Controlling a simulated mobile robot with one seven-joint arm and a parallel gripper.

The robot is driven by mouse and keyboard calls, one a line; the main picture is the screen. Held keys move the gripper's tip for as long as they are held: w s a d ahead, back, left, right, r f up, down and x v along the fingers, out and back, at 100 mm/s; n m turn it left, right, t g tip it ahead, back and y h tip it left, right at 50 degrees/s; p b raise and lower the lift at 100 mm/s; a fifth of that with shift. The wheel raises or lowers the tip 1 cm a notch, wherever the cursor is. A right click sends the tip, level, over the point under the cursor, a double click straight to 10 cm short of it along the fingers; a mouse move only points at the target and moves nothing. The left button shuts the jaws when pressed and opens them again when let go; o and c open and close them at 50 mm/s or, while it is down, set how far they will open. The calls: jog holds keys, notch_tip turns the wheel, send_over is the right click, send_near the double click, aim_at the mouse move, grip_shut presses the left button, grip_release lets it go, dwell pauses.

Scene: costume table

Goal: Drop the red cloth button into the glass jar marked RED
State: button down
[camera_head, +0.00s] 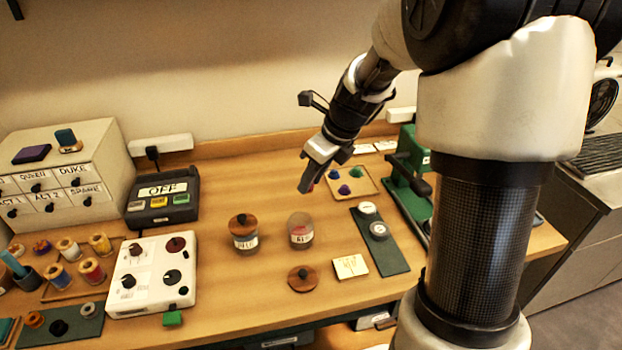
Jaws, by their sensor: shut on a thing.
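My gripper (307,187) is shut and points down above the table, behind the open glass jar and left of the button tray. A small hint of red, the red cloth button (312,187), shows at its fingertips; most of it is hidden by the fingers. The glass jar marked RED (300,232) stands upright and without its lid in the middle of the table, with something red low inside. Its label is small and hard to read. A round wooden lid (302,279) lies on the table in front of it. The gripper is apart from the jar.
A lidded jar (245,242) stands left of the open one. A tray (365,188) holds blue and green buttons and a reddish spot. A card (350,267) and a dark green mat (388,249) lie right of the jar. A white control box (150,290) stands left.

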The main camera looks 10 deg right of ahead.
jog(key=shift+f+b, duration=2.55)
jog(key=shift+f, duration=0.1)
jog(key=c, duration=1.3)
grip_release()
jog(key=shift+c, duration=0.2)
jog(key=p+v, duration=0.2)
jog(key=v, duration=1.5)
jog(key=shift+r, duration=0.3)
jog(key=shift+p, duration=0.3)
